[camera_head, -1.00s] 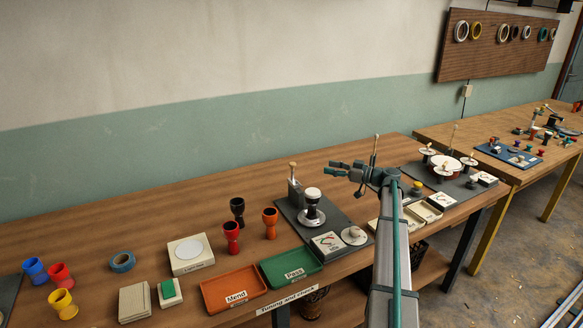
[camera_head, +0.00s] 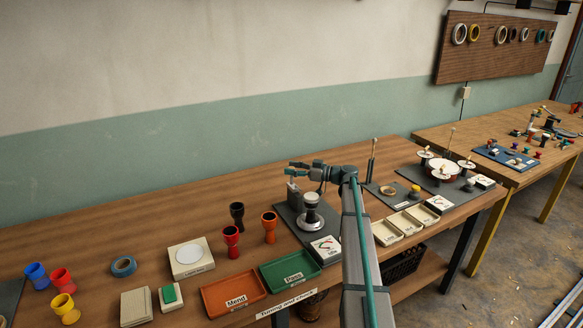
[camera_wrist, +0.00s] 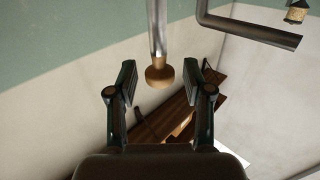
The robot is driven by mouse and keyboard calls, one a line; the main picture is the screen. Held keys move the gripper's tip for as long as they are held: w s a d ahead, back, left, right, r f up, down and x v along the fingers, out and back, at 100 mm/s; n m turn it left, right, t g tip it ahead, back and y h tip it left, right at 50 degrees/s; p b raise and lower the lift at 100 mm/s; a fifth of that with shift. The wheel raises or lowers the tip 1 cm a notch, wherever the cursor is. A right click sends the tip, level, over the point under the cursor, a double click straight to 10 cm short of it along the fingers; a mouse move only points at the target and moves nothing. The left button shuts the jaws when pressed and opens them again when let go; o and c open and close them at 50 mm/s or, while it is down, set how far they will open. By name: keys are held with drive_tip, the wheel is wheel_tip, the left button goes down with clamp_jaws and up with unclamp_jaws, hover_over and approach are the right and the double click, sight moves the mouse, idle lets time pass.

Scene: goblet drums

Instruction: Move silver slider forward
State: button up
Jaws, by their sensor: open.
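My gripper (camera_head: 292,169) is open, with its two fingers apart, above the dark pad at the tuning station in the head view. In the wrist view, a silver rod (camera_wrist: 157,30) ending in a round wooden knob (camera_wrist: 159,74) is between and just beyond the open fingertips; contact cannot be told. This appears to be the silver slider's handle. In the head view, my gripper hides the knob, and the grey upright block (camera_head: 293,194) shows below it. A dark goblet drum with a pale head (camera_head: 311,199) stands just right of the block.
A black cup (camera_head: 237,213), a red cup (camera_head: 231,238) and an orange cup (camera_head: 269,224) stand left of the pad. The orange Mend tray (camera_head: 232,293) and green Pass tray (camera_head: 290,270) lie in front. A dark post (camera_head: 373,160) stands to the right.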

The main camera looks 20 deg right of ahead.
drive_tip(key=shift+w+a, duration=0.15)
drive_tip(key=shift+a, duration=0.05)
clamp_jaws()
idle(0.3)
drive_tip(key=shift+s+f+b, duration=0.2)
drive_tip(key=shift+s+b, duration=0.25)
drive_tip(key=shift+s, duration=0.05)
drive_tip(key=shift+s+d+r+b, duration=0.1)
drive_tip(key=shift+s+b, duration=1)
drive_tip(key=shift+s, duration=0.85)
